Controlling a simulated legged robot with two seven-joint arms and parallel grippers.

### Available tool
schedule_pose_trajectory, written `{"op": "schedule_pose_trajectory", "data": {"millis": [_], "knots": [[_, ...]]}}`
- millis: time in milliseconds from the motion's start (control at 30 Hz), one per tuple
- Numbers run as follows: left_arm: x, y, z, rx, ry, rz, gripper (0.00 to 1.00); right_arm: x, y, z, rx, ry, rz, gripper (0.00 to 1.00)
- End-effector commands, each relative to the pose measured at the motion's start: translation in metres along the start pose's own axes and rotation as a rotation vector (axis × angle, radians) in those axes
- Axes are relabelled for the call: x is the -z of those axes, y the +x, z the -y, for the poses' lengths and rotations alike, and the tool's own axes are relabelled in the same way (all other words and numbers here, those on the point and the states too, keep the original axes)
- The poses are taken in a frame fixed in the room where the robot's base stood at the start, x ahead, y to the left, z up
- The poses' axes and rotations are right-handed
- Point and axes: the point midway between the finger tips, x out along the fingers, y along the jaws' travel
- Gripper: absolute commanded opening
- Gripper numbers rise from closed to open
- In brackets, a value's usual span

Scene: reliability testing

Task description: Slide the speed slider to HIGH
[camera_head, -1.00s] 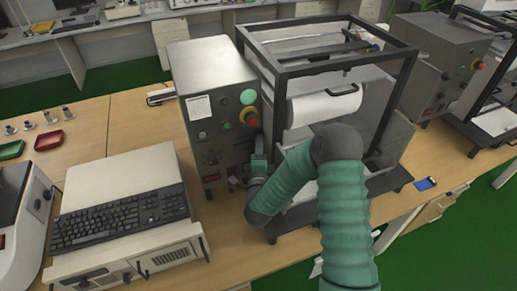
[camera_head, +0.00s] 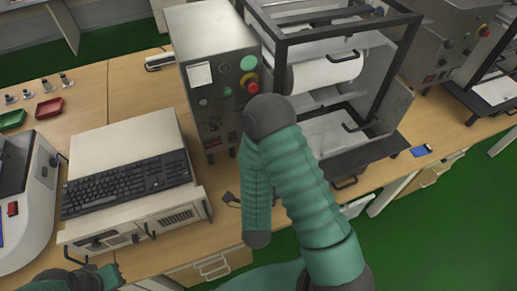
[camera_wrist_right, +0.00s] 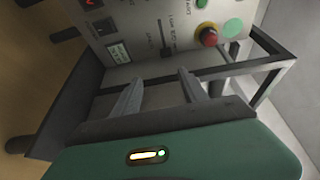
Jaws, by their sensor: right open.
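The grey control box (camera_head: 205,45) stands on the bench at the upper middle of the head view. In the right wrist view, its panel (camera_wrist_right: 140,22) shows a narrow dark slot with a dark speed slider knob (camera_wrist_right: 167,51) at its lower end; the lettering there is too small to read. My right gripper (camera_wrist_right: 160,92) is open and empty, its two fingers apart and pointing at the panel below the slider. In the head view, my right arm hides most of that gripper. Part of my left arm shows at the lower left edge; its jaws cannot be made out.
A red stop button (camera_wrist_right: 208,36) and a green button (camera_wrist_right: 233,27) sit right of the slider. A dark frame (camera_head: 330,40) with a white roll (camera_head: 325,72) stands right of the box. A keyboard (camera_head: 125,185) lies on a white unit at left.

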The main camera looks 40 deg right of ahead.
Motion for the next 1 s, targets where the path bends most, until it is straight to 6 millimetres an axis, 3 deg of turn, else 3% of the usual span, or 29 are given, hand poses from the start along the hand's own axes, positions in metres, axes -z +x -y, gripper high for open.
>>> {"op": "schedule_pose_trajectory", "data": {"millis": [200,767,867,1000], "knots": [[0.003,-0.011,0.0,0.0,0.0,0.0,0.0,0.001,-0.008,0.007,0.018,0.002,0.0,0.51],[0.003,-0.011,0.0,0.0,0.0,0.0,0.0,0.001,-0.007,0.005,0.01,-0.001,-0.001,0.51],[0.003,-0.011,0.0,0.0,0.0,0.0,0.0,-0.008,0.001,-0.002,-0.07,-0.059,0.026,0.51],[0.003,-0.011,0.0,0.0,0.0,0.0,0.0,-0.043,0.009,-0.023,-0.3,-0.288,0.192,0.51]]}}
